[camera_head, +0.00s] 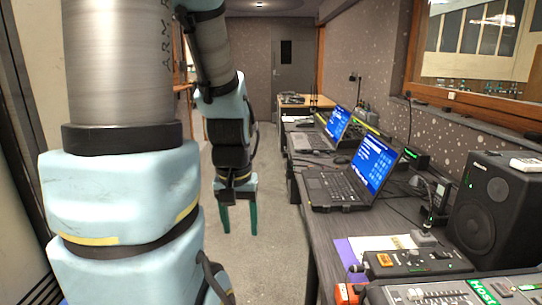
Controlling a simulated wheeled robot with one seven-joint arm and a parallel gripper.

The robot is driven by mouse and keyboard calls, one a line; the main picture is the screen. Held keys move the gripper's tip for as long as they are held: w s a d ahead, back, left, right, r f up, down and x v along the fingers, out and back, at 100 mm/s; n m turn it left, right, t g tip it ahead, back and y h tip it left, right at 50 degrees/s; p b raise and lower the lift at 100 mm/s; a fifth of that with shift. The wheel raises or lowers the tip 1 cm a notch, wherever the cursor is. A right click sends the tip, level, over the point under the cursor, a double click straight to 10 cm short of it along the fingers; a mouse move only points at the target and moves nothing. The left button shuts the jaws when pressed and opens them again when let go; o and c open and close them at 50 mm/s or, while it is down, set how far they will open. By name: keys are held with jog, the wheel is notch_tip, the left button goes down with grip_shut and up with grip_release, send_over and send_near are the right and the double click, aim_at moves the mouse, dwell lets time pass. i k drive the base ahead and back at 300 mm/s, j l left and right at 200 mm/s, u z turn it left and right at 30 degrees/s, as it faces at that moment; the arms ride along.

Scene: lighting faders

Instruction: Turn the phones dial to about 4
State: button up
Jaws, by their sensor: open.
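My gripper (240,230) hangs with its two green fingers pointing down and apart, open and empty, over the floor left of the desk. It is well away from the equipment at the desk's near end. A black control box (417,265) with small controls and an orange button lies there. A grey fader panel (440,293) is partly cut off by the bottom edge of the picture. I cannot make out which control is the phones dial, nor its setting.
An open laptop (350,185) stands on the desk (318,236), with another laptop (322,135) farther back. A black speaker (490,206) stands at the right. Cables run along the desk. The floor (270,225) left of the desk is clear.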

aim_at(412, 256)
jog(key=j, duration=0.4)
jog(key=j+z, duration=0.1)
jog(key=z, duration=0.3)
jog(key=j+z, duration=0.1)
jog(key=z, duration=0.3)
jog(key=k+j+z, duration=0.1)
jog(key=z, duration=0.3)
jog(key=i+l+z, duration=0.1)
jog(key=z, duration=0.3)
jog(key=i+l+z, duration=0.1)
jog(key=z, duration=0.3)
jog(key=i+l+z, duration=0.1)
jog(key=z, duration=0.35)
jog(key=i+z, duration=0.1)
jog(key=z, duration=0.3)
jog(key=j+u, duration=0.45)
jog(key=k+j+u, duration=0.1)
jog(key=j+u, duration=0.4)
jog(key=l, duration=0.15)
